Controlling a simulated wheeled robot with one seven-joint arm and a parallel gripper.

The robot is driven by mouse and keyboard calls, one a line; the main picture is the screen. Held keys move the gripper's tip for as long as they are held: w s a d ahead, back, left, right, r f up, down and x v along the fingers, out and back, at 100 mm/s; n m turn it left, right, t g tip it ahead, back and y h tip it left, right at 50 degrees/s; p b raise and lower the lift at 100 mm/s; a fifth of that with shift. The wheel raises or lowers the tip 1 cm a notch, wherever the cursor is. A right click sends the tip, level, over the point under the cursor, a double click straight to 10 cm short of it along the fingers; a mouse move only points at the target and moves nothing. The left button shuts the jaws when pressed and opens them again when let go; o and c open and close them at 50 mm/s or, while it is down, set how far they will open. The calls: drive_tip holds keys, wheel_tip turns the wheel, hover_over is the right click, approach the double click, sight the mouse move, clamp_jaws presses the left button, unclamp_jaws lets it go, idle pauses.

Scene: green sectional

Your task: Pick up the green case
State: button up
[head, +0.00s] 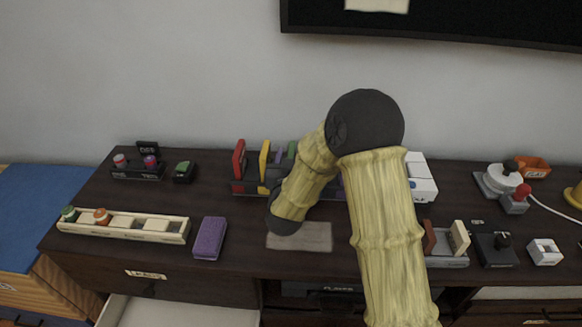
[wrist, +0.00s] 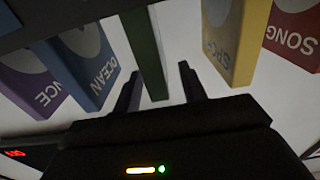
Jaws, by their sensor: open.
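The green case (wrist: 145,50) shows in the wrist view as a thin upright slab, edge toward me, between a blue case (wrist: 85,55) marked OCEAN and a yellow case (wrist: 236,38). My gripper (wrist: 160,86) is open and empty. Its two dark fingers point toward the row, with the green case's near end between them in the picture. I cannot tell whether they touch it.
A red case (wrist: 292,35) marked SONG and a purple case (wrist: 32,82) stand in the same row. On the dark desk are a purple block (head: 209,238), a long cream tray (head: 125,226) and a grey mat (head: 300,237). A screen (head: 440,22) hangs above.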

drive_tip(key=shift+w, duration=1.1)
clamp_jaws()
